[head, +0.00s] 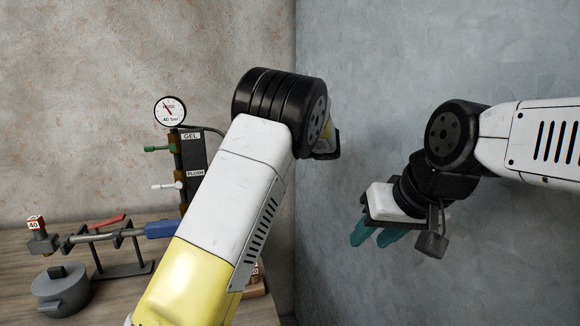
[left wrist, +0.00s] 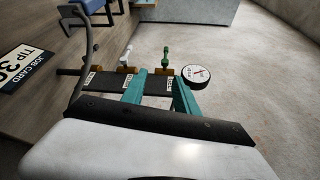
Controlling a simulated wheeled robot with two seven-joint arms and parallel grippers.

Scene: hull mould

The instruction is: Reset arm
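My left arm rises from the bottom of the head view, and its wrist hides its gripper there. In the left wrist view my left gripper (left wrist: 160,92) has its two teal fingers apart, with nothing held between them. Beyond the fingers is the dark valve panel; I cannot tell how far off it is. My right gripper (head: 377,236) hangs in front of the blue-grey wall at the right of the head view. Its teal fingers point down and left, stand a little apart and hold nothing visible.
The valve panel (head: 193,155) carries a green GEL valve (head: 158,149), a white FLUSH valve (head: 165,186) and a round gauge (head: 170,111). A grey pot (head: 60,294), a blue-handled tool (head: 168,229) on a stand and a block marked 40 (head: 36,226) occupy the wooden bench (head: 20,262).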

